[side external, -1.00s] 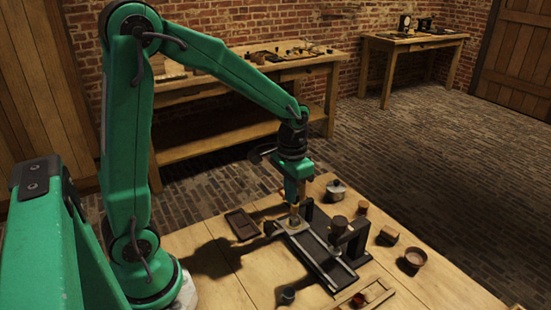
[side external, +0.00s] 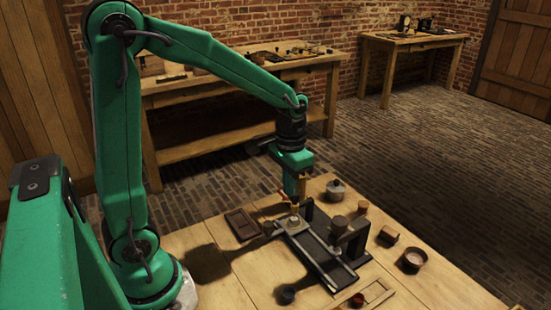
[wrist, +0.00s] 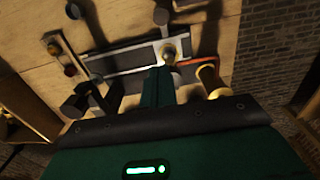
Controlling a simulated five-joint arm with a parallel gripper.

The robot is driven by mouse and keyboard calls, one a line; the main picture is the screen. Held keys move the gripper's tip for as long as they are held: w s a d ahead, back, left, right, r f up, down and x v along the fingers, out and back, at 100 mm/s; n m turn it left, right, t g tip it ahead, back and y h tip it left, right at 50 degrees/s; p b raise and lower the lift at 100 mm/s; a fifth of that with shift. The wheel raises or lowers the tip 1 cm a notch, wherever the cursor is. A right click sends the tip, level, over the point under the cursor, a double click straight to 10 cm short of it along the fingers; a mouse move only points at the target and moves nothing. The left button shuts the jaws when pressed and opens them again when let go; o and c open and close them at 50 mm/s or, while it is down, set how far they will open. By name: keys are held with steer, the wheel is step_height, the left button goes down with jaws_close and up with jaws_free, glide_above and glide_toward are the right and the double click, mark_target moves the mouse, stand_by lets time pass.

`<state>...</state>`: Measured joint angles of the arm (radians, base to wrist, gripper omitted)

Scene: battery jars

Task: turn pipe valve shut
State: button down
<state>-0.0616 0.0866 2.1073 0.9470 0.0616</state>
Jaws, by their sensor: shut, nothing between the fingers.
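My gripper (side external: 294,200) points down, its fingers together and empty, above the far-left end of a dark tray-like fixture (side external: 318,258). A small brass fitting (side external: 293,217) stands on a pale block there, just below the fingertips; I take it for the pipe valve, but its handle position cannot be told. In the wrist view my shut fingers (wrist: 161,74) end beside the round brass piece (wrist: 169,52), partly hiding what lies below. Whether the fingertips touch the fitting is unclear.
A dark upright with a brown round top (side external: 338,227) stands close right of the fixture. A lidded grey pot (side external: 336,189), a brown bowl (side external: 413,259) and a dark cup (side external: 287,295) stand around it. A flat brown tray (side external: 241,224) lies left.

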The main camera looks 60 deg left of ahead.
mark_target(295, 198)
steer(key=shift+r, duration=1.75)
steer(key=shift+w+a+r, duration=0.1)
steer(key=shift+a+r, duration=0.15)
steer(key=shift+a, duration=0.3)
steer(key=shift+a+r, duration=0.2)
steer(key=shift+a, duration=0.35)
steer(key=shift+f, duration=0.1)
step_height(295, 198, down, 7)
steer(key=shift+w+d, duration=0.1)
steer(key=shift+w, duration=0.15)
